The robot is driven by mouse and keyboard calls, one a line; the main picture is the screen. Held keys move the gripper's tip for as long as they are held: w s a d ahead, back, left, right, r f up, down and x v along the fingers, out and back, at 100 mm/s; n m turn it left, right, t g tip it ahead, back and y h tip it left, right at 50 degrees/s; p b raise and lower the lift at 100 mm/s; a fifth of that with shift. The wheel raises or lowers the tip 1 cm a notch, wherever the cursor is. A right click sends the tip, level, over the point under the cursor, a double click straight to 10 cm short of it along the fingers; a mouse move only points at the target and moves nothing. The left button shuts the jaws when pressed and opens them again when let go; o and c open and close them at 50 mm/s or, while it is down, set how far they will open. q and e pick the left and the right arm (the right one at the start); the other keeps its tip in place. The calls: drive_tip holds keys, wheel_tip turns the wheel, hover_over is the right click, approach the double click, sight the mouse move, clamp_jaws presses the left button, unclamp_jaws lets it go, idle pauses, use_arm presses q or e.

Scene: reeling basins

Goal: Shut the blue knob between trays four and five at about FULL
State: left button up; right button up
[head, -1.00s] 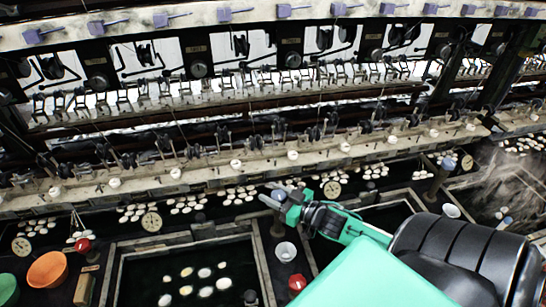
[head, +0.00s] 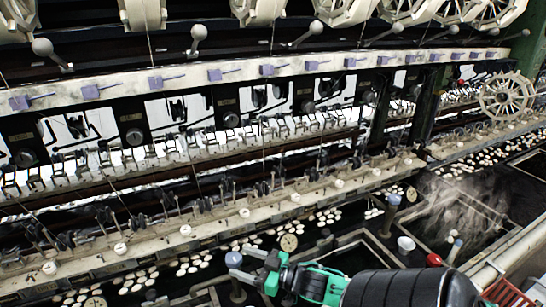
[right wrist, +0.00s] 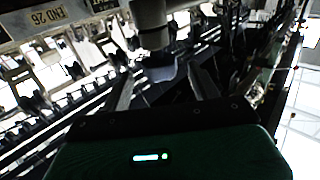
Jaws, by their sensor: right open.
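A blue knob (head: 233,259) on a dark post stands at the front of the basins in the head view. My right gripper (head: 240,262) is open, with its fingers beside or around this knob. Contact cannot be told. More blue knobs stand to the right, one on a post (head: 394,199). Tray numbers are not readable in the head view. In the right wrist view, my open fingers (right wrist: 160,90) point at dark machinery with a grey cylinder (right wrist: 150,25) above. An upside-down label (right wrist: 47,14) shows at its upper left. My left gripper is not in view.
A long beam (head: 245,212) with white buttons crosses behind the knobs, above cocoons (head: 197,262) on dark water. A white cup (head: 406,244) and red knob (head: 434,260) are right of my gripper. Steam (head: 450,205) rises from a basin at the right.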

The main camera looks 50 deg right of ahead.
drive_tip(key=b+v, duration=0.1)
drive_tip(key=v, duration=0.7)
drive_tip(key=shift+b, duration=0.3)
drive_tip(key=shift+s, duration=0.1)
idle(0.9)
